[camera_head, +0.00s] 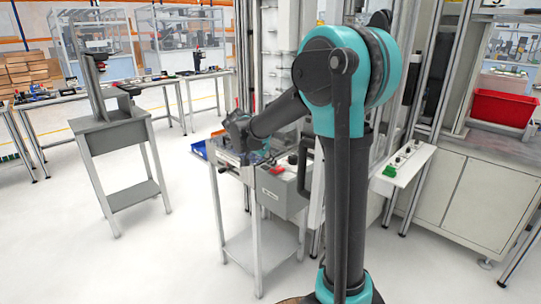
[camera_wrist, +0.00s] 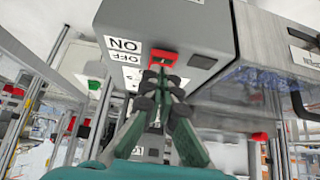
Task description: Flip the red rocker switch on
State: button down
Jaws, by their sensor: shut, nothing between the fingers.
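The red rocker switch (camera_wrist: 165,55) is on a grey control box (camera_wrist: 180,20) in the wrist view, beside a white label reading ON and OFF, which appears upside down. My gripper (camera_wrist: 160,72) is shut and empty, its dark fingertips pointing at the switch and overlapping its lower part in the picture. I cannot tell whether they touch it or which way the rocker is tilted. In the head view my gripper (camera_head: 254,157) is over a grey workstand, beside the grey box (camera_head: 283,193); its fingertips are too small to make out there.
A black handle (camera_wrist: 300,102) on a metal-framed enclosure is right of the box in the wrist view. A green button (camera_wrist: 94,84) is on a white panel at left.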

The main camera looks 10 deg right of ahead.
jog(key=shift+f, duration=0.45)
jog(key=shift+s+a+f, duration=0.15)
jog(key=shift+a+f, duration=0.05)
jog(key=shift+f, duration=0.25)
jog(key=shift+r, duration=0.15)
jog(key=shift+r, duration=0.7)
